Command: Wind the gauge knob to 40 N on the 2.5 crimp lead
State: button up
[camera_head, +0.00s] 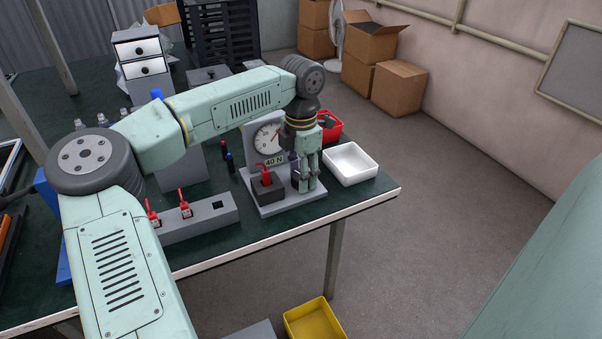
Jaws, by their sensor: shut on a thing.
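The pull gauge (249,145) stands near the table's right corner, with a round white dial and a "40 N" label below it. I cannot read its needle for certain. A red crimp lead (265,173) stands upright in a dark block (268,190) on the gauge's grey base. My gripper (307,184) points down at the right side of the gauge, its fingers closed around the gauge knob, which is mostly hidden by them. Two more red-topped leads (185,207) stand in a grey rack (208,219) to the left; their size marks are too small to read.
A white tray (350,163) lies right of my gripper, and a red bin (331,129) is behind it. A grey drawer unit (141,55) is at the back left. The table edge is close in front.

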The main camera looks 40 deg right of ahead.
jog(key=o, duration=1.2)
jog(key=shift+c, duration=0.2)
notch_tip(320, 180, up, 12)
